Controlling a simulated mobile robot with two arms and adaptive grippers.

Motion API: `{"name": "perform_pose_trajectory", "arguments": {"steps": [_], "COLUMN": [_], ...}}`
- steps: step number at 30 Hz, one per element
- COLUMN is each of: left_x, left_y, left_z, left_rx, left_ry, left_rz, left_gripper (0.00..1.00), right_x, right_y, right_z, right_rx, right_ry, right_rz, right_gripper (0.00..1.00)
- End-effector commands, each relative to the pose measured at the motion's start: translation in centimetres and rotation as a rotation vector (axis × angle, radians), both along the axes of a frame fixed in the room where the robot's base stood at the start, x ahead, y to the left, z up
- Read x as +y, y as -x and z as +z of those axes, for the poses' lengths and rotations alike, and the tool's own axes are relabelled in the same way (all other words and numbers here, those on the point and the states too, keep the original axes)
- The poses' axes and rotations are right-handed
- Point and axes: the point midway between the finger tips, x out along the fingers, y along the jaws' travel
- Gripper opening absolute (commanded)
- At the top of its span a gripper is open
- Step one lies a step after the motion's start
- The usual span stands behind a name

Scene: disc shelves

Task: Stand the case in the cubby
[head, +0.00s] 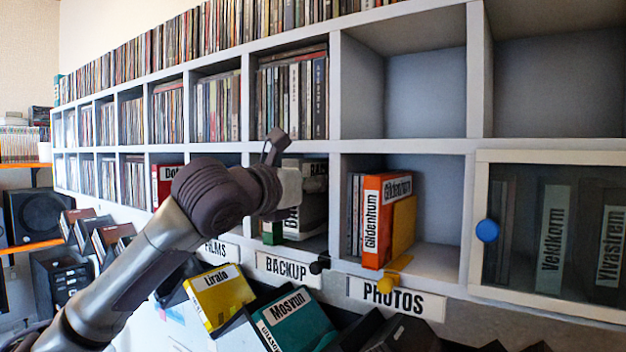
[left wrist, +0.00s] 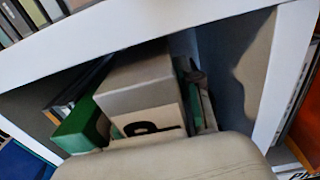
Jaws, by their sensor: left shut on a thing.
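A grey case (head: 314,212) with a white label and large black letters is in the cubby above the BACKUP sign (head: 287,268). My left gripper (head: 298,184) reaches into the front of this cubby and is shut on the case; the arm hides part of it. In the left wrist view the grey case (left wrist: 140,78) stands tilted in the picture between the cubby walls, with part of its label showing. The gripper's pale body covers the bottom of that view. My right gripper is not in view.
A green block (head: 271,232) is beside the case, also in the left wrist view (left wrist: 80,126). The PHOTOS cubby to the right holds a red-orange Gildenhurn case (head: 372,222). A glass door (head: 548,235) closes the far-right cubby. Tilted cases, including Mosxun (head: 296,325), are below.

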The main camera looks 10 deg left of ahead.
Motion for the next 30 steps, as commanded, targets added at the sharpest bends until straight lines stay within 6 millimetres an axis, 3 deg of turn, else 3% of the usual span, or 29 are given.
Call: {"name": "perform_pose_trajectory", "arguments": {"steps": [12,13,15,26,30], "left_x": [0.0,0.0,0.0,0.0,0.0], "left_y": [0.0,0.0,0.0,0.0,0.0], "left_z": [-1.0,-1.1,-1.1,-1.0,0.0], "left_rx": [-0.002,0.001,0.001,0.001,0.000], "left_ry": [0.001,0.000,0.000,0.000,0.001], "left_rz": [0.000,0.000,0.000,0.000,0.000], "left_gripper": [0.00,0.36,0.45,0.45,0.45], "right_x": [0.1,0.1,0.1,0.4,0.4], "right_y": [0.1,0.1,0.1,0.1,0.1], "right_z": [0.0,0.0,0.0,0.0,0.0], "right_rx": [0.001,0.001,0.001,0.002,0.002], "right_ry": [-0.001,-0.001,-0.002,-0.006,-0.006], "right_rz": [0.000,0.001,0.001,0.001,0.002], "right_gripper": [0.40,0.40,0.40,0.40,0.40]}}
